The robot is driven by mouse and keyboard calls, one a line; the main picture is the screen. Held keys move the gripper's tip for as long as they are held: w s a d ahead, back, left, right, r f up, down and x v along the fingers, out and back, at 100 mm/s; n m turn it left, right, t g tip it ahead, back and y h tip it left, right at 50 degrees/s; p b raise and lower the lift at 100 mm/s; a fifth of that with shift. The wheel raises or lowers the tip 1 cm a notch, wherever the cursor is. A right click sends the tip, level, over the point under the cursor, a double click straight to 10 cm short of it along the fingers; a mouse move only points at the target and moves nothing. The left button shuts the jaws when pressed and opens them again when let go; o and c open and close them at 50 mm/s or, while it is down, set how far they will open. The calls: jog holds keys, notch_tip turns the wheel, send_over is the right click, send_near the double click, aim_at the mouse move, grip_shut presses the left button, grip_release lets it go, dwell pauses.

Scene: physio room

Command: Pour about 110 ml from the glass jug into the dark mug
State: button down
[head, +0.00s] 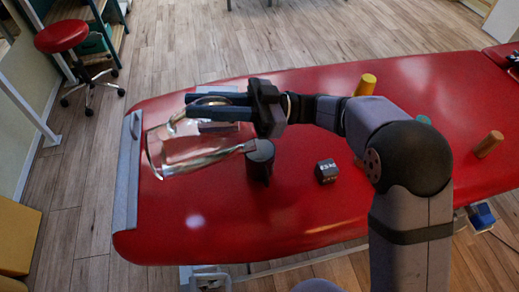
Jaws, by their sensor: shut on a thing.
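The clear glass jug (178,151) is tipped far over on its side above the red treatment table. Its broad end is at the left, and its other end reaches right to the dark mug's rim. My gripper (191,105) is shut on the jug at its upper side, its long fingers pointing left. A pale, slightly greenish layer shows along the jug's lower side toward the mug. The dark mug (258,166) stands upright on the table, under the jug's right end. I cannot see inside the mug, and cannot tell if a stream is falling.
A small dark cube (326,171) with white lettering sits right of the mug. A yellow cylinder (366,85), an orange-brown cylinder (488,144) and a teal item (423,119) stand farther right on the red table (300,222). The table's front middle is clear.

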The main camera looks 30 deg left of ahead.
jog(key=shift+w+d+r+y+b, duration=0.3)
jog(key=shift+w+r+b, duration=0.05)
jog(key=shift+b, duration=0.25)
jog(key=shift+s+a+r, duration=0.1)
jog(key=shift+s+a, duration=0.2)
jog(key=shift+s, duration=0.05)
jog(key=shift+w+d+r+g+b, duration=0.1)
jog(key=shift+w+r+g+b, duration=0.05)
jog(key=shift+g+b, duration=0.25)
dwell(1.5)
